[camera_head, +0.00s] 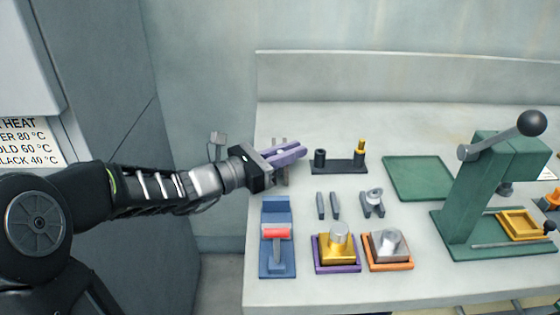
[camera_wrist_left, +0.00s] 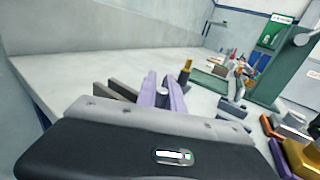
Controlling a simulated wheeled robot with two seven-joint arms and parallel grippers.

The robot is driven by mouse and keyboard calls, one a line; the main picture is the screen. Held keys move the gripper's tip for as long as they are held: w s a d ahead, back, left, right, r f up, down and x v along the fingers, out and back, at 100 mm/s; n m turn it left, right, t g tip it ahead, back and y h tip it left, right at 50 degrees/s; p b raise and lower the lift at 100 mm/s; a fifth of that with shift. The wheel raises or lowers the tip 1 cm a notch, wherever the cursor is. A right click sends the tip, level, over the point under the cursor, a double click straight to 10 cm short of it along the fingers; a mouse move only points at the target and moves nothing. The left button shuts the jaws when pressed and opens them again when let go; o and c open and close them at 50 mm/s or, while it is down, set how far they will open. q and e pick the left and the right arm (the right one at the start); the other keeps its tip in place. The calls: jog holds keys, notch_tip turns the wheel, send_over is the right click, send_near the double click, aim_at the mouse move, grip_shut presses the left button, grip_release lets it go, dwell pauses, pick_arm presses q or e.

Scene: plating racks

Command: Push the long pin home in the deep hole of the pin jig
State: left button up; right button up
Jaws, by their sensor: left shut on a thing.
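How deep the pin sits is hidden. The left post (camera_head: 320,158) shows no pin. My left gripper (camera_head: 268,165) is left of the jig, shut on a purple two-pronged piece (camera_head: 286,155). The prongs point toward the jig's left post; they also show in the wrist view (camera_wrist_left: 176,97). I cannot tell whether they touch it. My right gripper is not in view.
Grey bars (camera_wrist_left: 120,91) lie beside the purple piece. In front of the jig are two small grey blocks (camera_head: 327,205), a blue stand (camera_head: 277,260), and purple and orange trays. A green mat (camera_head: 418,178) and lever press (camera_head: 480,190) stand right. The table behind the jig is clear.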

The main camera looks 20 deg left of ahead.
pick_arm(q)
grip_shut()
notch_tip(320, 180, up, 10)
jog(key=p, duration=0.2)
dwell(0.5)
dwell(0.5)
